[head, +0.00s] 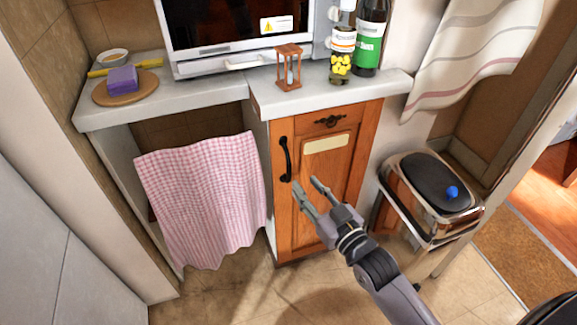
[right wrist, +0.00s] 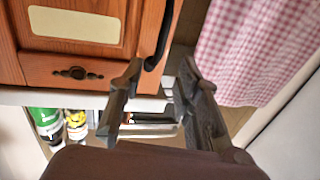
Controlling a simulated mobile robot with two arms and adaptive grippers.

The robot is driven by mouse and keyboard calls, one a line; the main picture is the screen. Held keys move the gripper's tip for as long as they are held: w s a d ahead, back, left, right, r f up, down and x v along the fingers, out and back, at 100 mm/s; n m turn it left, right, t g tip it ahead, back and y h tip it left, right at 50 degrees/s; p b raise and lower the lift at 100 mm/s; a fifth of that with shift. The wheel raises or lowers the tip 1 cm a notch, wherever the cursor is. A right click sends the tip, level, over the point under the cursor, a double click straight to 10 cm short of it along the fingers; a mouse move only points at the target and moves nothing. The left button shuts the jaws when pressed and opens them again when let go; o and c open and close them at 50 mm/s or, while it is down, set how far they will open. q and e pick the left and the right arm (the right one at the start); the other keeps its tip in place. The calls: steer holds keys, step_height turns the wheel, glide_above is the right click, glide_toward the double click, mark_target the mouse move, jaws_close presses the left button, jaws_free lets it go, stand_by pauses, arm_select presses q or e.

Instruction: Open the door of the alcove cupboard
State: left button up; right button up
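The alcove cupboard door (head: 335,180) is orange-brown wood with a pale blank label and looks closed. Its black bar handle (head: 285,160) runs upright along the door's left side. My right gripper (head: 307,186) is open and empty, in front of the door, just right of the handle's lower end. In the right wrist view, the picture is upside down; the handle (right wrist: 160,42) shows beyond and between the open fingers (right wrist: 155,85). I cannot tell whether a finger touches it. My left gripper is not in view.
A pink checked towel (head: 205,195) hangs left of the cupboard. The counter (head: 330,97) above holds a microwave (head: 240,30), an hourglass (head: 289,68) and bottles (head: 370,40). A metal bin (head: 432,190) with a dark lid stands to the right. The floor in front is clear.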

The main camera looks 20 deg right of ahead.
mark_target(290, 168)
steer(key=x, duration=0.7)
steer(key=shift+w+a+b, duration=0.1)
steer(key=shift+w+b, duration=0.2)
steer(key=shift+w, duration=0.1)
steer(key=shift+w+a, duration=0.15)
steer(key=shift+w, duration=0.45)
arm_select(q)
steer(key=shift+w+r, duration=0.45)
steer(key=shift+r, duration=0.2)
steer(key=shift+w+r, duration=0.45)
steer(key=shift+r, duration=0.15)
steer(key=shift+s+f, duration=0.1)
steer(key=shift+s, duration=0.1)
arm_select(e)
steer(key=c, duration=0.7)
jaws_close()
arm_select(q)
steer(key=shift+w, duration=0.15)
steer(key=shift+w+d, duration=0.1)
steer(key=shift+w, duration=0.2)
